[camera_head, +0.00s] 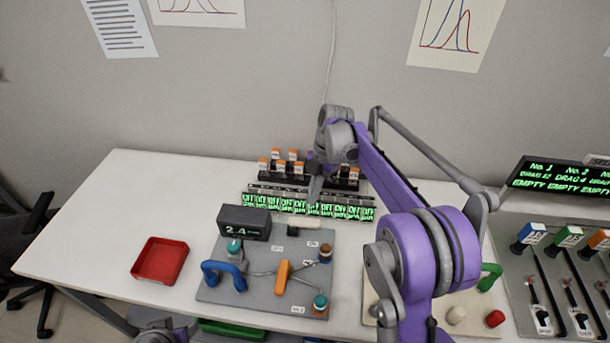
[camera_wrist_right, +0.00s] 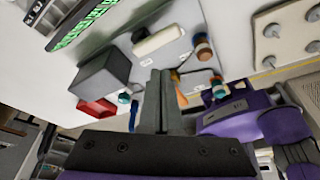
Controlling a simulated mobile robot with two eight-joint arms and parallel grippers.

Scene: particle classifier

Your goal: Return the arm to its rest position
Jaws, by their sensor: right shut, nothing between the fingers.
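My right arm (camera_head: 437,258) reaches from the lower right over the table toward its back. My right gripper (camera_head: 313,190) points down in front of the row of orange-topped switches (camera_head: 287,160), near the strip of green displays (camera_head: 310,207). Whether it touches either one I cannot tell. In the right wrist view my right gripper (camera_wrist_right: 161,76) has its two fingers together with nothing between them. My left gripper does not show.
A grey board (camera_head: 215,290) with a "2.4" display box (camera_head: 244,222), a blue handle (camera_head: 224,274) and an orange handle (camera_head: 282,277) lies in front. A red tray (camera_head: 160,260) is left. A lever panel (camera_head: 553,280) stands right.

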